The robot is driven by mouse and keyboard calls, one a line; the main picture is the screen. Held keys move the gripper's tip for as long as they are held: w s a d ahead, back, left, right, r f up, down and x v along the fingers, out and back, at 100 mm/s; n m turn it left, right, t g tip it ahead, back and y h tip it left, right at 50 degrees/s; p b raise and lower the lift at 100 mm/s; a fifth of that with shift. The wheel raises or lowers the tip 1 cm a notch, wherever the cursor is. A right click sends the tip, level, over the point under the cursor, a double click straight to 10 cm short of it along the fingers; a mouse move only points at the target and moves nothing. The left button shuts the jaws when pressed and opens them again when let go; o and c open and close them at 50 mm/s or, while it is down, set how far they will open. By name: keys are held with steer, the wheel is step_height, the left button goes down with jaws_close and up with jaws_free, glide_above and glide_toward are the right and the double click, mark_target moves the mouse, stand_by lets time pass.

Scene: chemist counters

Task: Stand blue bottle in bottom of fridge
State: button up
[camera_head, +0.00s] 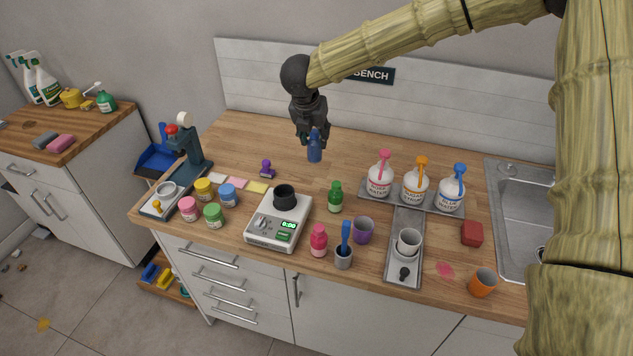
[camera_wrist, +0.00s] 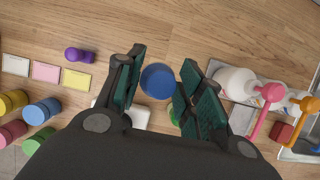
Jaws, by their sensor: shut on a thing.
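The blue bottle (camera_head: 315,150) is held by my gripper (camera_head: 314,132) above the back middle of the wooden counter. The bottle hangs roughly upright below the fingers, apart from the counter top. In the wrist view the blue bottle (camera_wrist: 157,82) shows end-on as a round blue shape between the two finger pads of my gripper (camera_wrist: 160,88). My gripper is shut on it. No fridge shows in either view.
A scale (camera_head: 278,222) with a black cup, a green bottle (camera_head: 335,197) and a pink bottle (camera_head: 319,240) stand below. Wash bottles stand on a grey tray (camera_head: 408,205) to the right, near the sink (camera_head: 520,215). Several coloured jars (camera_head: 212,215) stand left.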

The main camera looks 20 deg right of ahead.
mark_target(315, 162)
step_height(315, 162, down, 6)
steer(key=shift+s+d+r+p, duration=0.15)
steer(key=shift+r+p, duration=0.05)
steer(key=shift+p, duration=0.75)
steer(key=shift+s+f, duration=0.15)
steer(key=shift+f, duration=0.15)
step_height(315, 162, down, 4)
steer(key=shift+r+p, duration=0.2)
steer(key=shift+p, duration=0.55)
steer(key=shift+f, duration=0.1)
steer(key=o, duration=1.1)
